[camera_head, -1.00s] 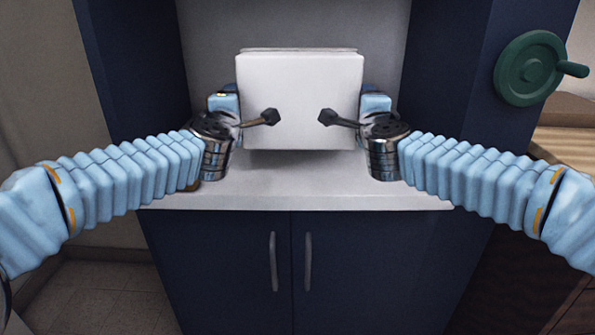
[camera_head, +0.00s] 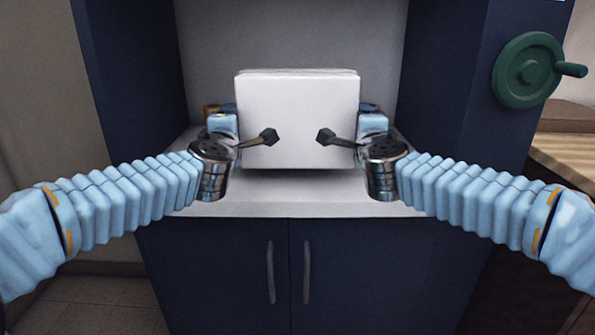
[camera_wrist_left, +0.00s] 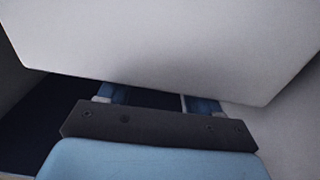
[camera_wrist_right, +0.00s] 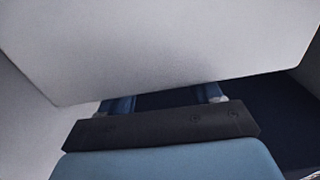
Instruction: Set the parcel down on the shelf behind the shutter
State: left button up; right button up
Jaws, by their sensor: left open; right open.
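The parcel (camera_head: 297,115), a white box, is upright between my two grippers over the pale shelf (camera_head: 290,208) in the cabinet opening. A dark shadow lies under it; I cannot tell whether it touches the shelf. My left gripper (camera_head: 222,122) is at its left side and my right gripper (camera_head: 372,122) at its right side, both open, their tips hidden. The parcel fills the upper part of the left wrist view (camera_wrist_left: 170,40) and right wrist view (camera_wrist_right: 150,45), with blue fingers apart below it. No shutter panel shows; the opening is uncovered.
A green handwheel (camera_head: 527,70) is on the cabinet's right side. Dark blue side walls (camera_head: 130,70) flank the opening. Closed blue doors (camera_head: 225,265) are below, and a wooden surface (camera_head: 565,155) is at right.

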aim_at(243, 138)
pick_arm(q)
jog(key=d+f+b, duration=0.2)
jog(key=shift+s+f+h, duration=0.2)
jog(key=shift+f+h, duration=0.15)
jog(key=shift+h, duration=0.05)
pick_arm(e)
jog(key=a+f, duration=0.2)
jog(key=shift+s+f+y, duration=0.2)
jog(key=shift+f+y, duration=0.1)
jog(key=shift+y, duration=0.1)
pick_arm(q)
jog(key=shift+a+r, duration=0.1)
jog(key=shift+a, duration=0.3)
pick_arm(e)
jog(key=shift+d+r, duration=0.1)
jog(key=shift+d, duration=0.4)
pick_arm(q)
jog(key=o, duration=0.5)
jog(key=shift+a, duration=0.65)
pick_arm(e)
jog(key=shift+d+r, duration=0.1)
jog(key=shift+d, duration=0.5)
pick_arm(q)
jog(key=shift+a+r, duration=0.1)
jog(key=shift+a, duration=0.15)
pick_arm(e)
jog(key=o, duration=0.5)
jog(key=shift+d, duration=0.25)
